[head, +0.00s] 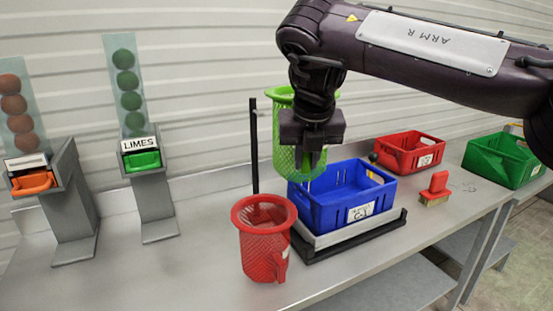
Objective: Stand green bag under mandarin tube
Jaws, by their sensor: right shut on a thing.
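My right gripper (312,152) points down and is shut on the green bag (284,140), a green mesh basket shape held upright in the air. The bag is behind the gripper and partly hidden by it, above and left of the blue crate. The mandarin tube (18,112), a clear tube with orange fruit, stands at the far left with an orange outlet (33,183) at its foot. The bench below that outlet looks bare. My left gripper is not in view.
A red mesh bag (264,245) stands at the bench front. A lime tube (128,85) stands right of the mandarin tube. A blue crate (330,212) sits on a scale. A red crate (392,155), red brush (437,184) and green crate (487,165) are right. Bench left of the red bag is clear.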

